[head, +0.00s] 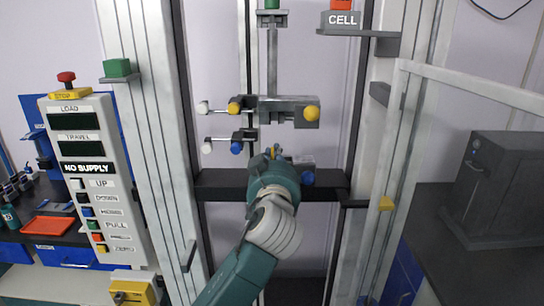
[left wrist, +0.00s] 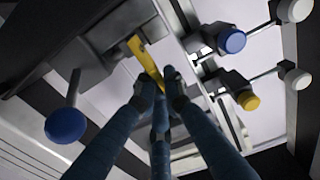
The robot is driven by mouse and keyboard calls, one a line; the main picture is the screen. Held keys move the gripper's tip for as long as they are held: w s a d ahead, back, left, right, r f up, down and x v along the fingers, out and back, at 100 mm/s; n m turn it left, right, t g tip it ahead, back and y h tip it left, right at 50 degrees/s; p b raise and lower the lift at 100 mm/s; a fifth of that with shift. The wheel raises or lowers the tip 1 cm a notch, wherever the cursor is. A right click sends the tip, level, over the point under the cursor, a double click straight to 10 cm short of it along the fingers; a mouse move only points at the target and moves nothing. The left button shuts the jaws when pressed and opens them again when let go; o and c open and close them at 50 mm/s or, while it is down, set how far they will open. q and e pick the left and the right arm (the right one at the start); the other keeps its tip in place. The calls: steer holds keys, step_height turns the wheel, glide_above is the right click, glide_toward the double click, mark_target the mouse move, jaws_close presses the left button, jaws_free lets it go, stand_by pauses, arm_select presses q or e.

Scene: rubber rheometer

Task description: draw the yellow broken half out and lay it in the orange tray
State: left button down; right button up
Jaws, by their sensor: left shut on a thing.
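The yellow broken half (left wrist: 148,62) is a flat strip in the left wrist view. One end lies between my left fingertips (left wrist: 163,84); the other reaches the dark grey lower clamp with a blue knob (left wrist: 66,125). I cannot tell whether it is still inside the clamp jaws. In the head view my left gripper (head: 274,160) is shut at the frame's middle, in front of this clamp, and mostly hides the strip. The orange tray (head: 48,226) lies on the bench at far left and looks empty. My right gripper is not in view.
The upper clamp (head: 285,110) with yellow knobs hangs just above my gripper. A dark crossbar (head: 218,184) runs between the frame's uprights. The control panel (head: 84,150) and left upright (head: 150,130) stand between my gripper and the tray. An open guard door (head: 470,92) is at right.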

arm_select(q)
steer(key=s, duration=0.7)
stand_by(0.6)
